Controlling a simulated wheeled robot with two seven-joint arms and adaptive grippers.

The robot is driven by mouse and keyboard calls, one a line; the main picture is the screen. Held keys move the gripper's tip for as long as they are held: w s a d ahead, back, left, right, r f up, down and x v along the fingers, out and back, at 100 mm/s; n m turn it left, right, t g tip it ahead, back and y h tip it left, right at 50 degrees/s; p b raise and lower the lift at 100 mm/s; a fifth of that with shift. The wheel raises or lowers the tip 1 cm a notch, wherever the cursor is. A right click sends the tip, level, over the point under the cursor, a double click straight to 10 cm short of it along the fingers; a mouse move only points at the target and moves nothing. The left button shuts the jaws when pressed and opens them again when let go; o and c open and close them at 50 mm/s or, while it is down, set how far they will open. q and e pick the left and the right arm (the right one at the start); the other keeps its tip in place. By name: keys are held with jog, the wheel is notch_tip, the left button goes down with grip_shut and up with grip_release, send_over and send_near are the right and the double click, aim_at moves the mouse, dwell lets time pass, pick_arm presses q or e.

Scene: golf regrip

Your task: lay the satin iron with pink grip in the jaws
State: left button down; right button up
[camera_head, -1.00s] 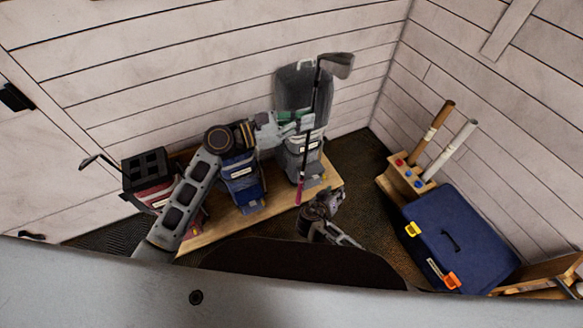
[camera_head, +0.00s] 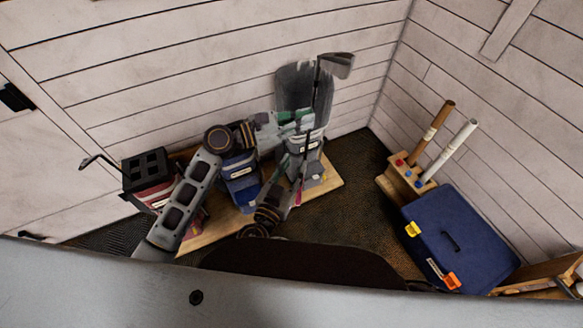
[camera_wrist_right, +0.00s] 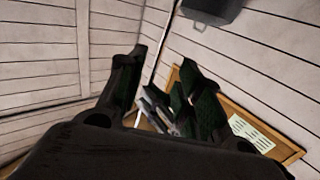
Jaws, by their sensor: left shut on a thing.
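The satin iron stands almost upright in the head view, with its grey head (camera_head: 338,66) at the top, a thin dark shaft (camera_head: 316,92) and a pink grip (camera_head: 298,194) at the bottom. My left gripper (camera_head: 299,121) is shut on the shaft, in front of the grey bag. My right gripper (camera_head: 289,163) is below it, close to the lower shaft; contact cannot be told. In the right wrist view its fingers (camera_wrist_right: 162,82) are spread apart, with a thin shaft (camera_wrist_right: 158,55) crossing the view between them. I cannot make out the jaws.
A red-and-black bag (camera_head: 150,175), a blue bag (camera_head: 243,190) and a grey bag (camera_head: 314,158) stand on a wooden platform (camera_head: 328,190). At right are a wooden block (camera_head: 405,178) with two upright rods and a blue case (camera_head: 455,238). Dark floor between is clear.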

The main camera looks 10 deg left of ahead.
aim_at(307, 140)
jog(key=shift+s+a+r, duration=0.1)
jog(key=shift+s+r, duration=0.15)
jog(key=shift+r, duration=0.1)
jog(key=shift+w, duration=0.15)
jog(key=shift+x, duration=5.9)
grip_shut()
pick_arm(q)
jog(key=c, duration=1.5)
grip_release()
jog(key=shift+a, duration=0.1)
jog(key=shift+v, duration=5.9)
